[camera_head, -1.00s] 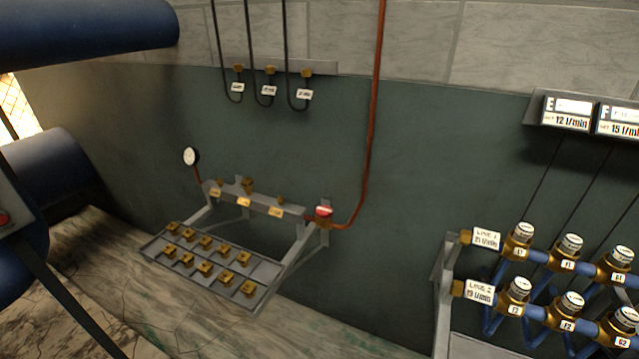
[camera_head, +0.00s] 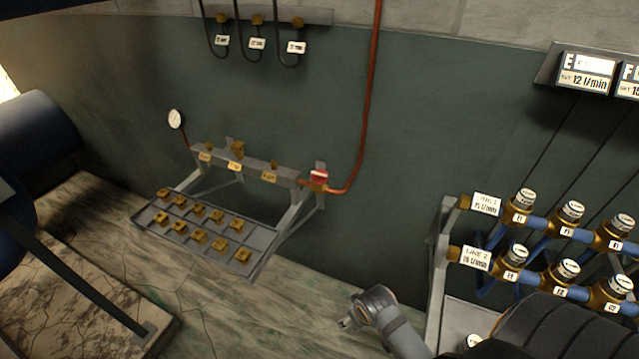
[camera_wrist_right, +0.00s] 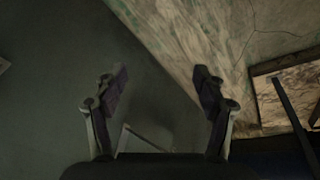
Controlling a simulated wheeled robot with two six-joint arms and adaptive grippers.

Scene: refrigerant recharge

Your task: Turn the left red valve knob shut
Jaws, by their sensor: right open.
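One red knob (camera_head: 319,177) shows, on the right end of the grey manifold bar (camera_head: 240,167), where a red hose joins it. No second red knob is visible on this bar, so I cannot tell if this is the left one. My right gripper (camera_head: 350,320) is low in front of the wall, below and slightly right of the red knob and well apart from it. In the right wrist view the right gripper (camera_wrist_right: 162,80) is open and empty, over dark wall and floor. My left gripper is out of view.
A tray (camera_head: 262,238) with several brass fittings sits below the bar. A pressure gauge (camera_head: 175,119) stands at its left. At right is a rack of blue pipes (camera_head: 540,225) with brass valves. The red hose (camera_head: 368,110) runs up the wall. Open wall lies between bar and rack.

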